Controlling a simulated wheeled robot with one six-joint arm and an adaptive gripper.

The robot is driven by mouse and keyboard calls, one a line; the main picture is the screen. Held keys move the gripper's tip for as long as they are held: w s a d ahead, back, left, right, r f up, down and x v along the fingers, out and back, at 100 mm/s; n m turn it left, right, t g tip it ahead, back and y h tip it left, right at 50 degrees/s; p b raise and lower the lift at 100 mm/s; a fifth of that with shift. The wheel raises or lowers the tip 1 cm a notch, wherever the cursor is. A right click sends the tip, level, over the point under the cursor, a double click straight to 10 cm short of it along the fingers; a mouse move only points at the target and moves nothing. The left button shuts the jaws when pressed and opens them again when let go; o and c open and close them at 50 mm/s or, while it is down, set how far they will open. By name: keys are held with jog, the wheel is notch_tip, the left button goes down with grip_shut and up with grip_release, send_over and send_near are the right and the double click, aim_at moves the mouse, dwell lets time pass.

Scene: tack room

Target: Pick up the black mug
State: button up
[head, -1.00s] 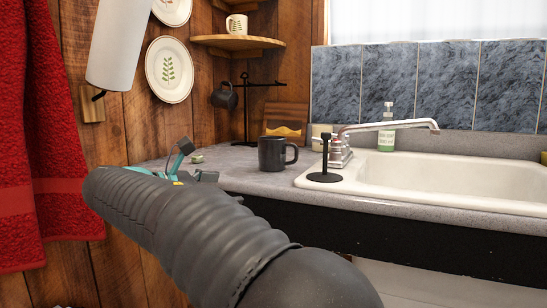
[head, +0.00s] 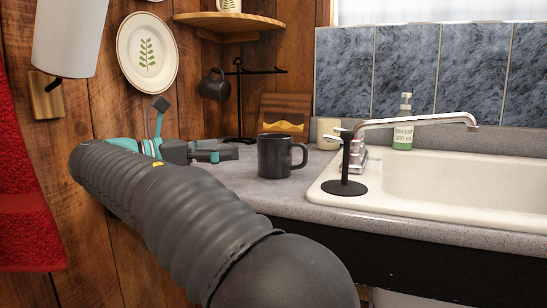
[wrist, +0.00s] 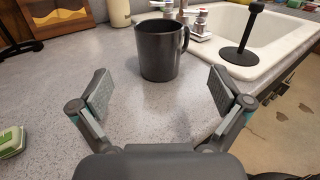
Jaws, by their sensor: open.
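The black mug (head: 275,157) stands upright on the grey counter, left of the sink, with its handle to the right. In the wrist view the mug (wrist: 160,52) is straight ahead, just beyond the fingertips and roughly centred between them. My gripper (wrist: 163,92) is open and empty, with its two fingers spread wide. In the head view my gripper (head: 218,155) is low over the counter to the left of the mug, partly hidden by my arm. A second dark mug (head: 214,85) hangs from a black mug stand behind.
The black mug stand (head: 239,110) is behind the mug. A white sink (head: 450,180) with a chrome faucet (head: 415,120) and a black upright holder (head: 345,170) lie to the right. A green-and-white item (wrist: 12,141) is left of my gripper. The counter (wrist: 80,70) before the mug is clear.

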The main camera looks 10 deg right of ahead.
aim_at(260, 144)
jog(key=x, duration=0.6)
jog(key=shift+d, duration=0.2)
jog(key=shift+b+x, duration=0.5)
jog(key=shift+x, duration=2.65)
jog(key=shift+w+f, duration=0.15)
